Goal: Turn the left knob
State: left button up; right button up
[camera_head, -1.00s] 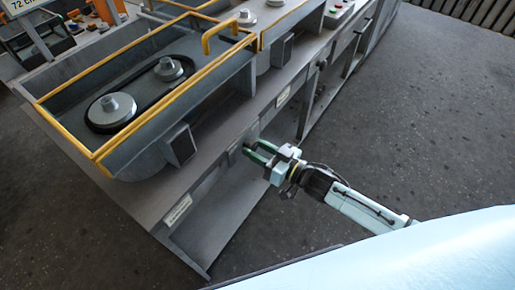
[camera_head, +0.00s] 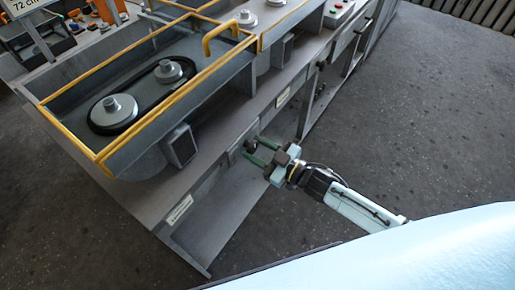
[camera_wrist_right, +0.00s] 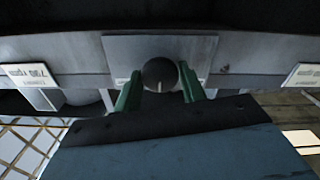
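The left knob (camera_head: 250,146) is a dark round knob on a grey plate on the front of the near machine. My right gripper (camera_head: 254,151) is at it, with green fingers pointing toward the panel. In the right wrist view, the knob (camera_wrist_right: 160,75) has a light line on its face and sits between the two fingers of the gripper (camera_wrist_right: 161,92). The fingers are apart, one on each side of the knob. I cannot tell whether either finger touches it. My left gripper is not in view.
A second dark knob (camera_head: 320,64) is farther along the front. A yellow-railed grey housing (camera_head: 150,95) with round hubs stands above the panel. A grey box (camera_head: 180,145) juts out above the bench edge. The floor (camera_head: 400,120) on the right is clear.

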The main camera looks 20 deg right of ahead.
jog(key=o, duration=0.4)
jog(key=shift+c, duration=0.2)
jog(key=v, duration=1.3)
jog(key=shift+s+d+p, duration=0.15)
jog(key=shift+p, duration=0.2)
jog(key=s+d+f+m+g+h, duration=0.2)
jog(key=s+f+h, duration=0.1)
jog(key=f, duration=0.5)
jog(key=s+d+f+m+g+h, duration=0.1)
jog(key=s+d+f+m+h, duration=0.15)
jog(key=f, duration=0.55)
jog(key=s+d+f+m+g+h, duration=0.1)
jog(key=s+d+f+g+h, duration=0.2)
jog(key=f, duration=0.6)
jog(key=s+a+f+g, duration=0.1)
jog(key=s+f+g, duration=0.1)
jog(key=s+f, duration=0.2)
jog(key=s+a+f+m+g+h, duration=0.1)
jog(key=s+f, duration=0.3)
jog(key=s, duration=0.7)
jog(key=s+a+f+m+g+h, duration=0.1)
jog(key=s+f+g, duration=0.3)
jog(key=s, duration=0.4)
jog(key=shift+s+a+f, duration=0.2)
jog(key=shift+a, duration=0.6)
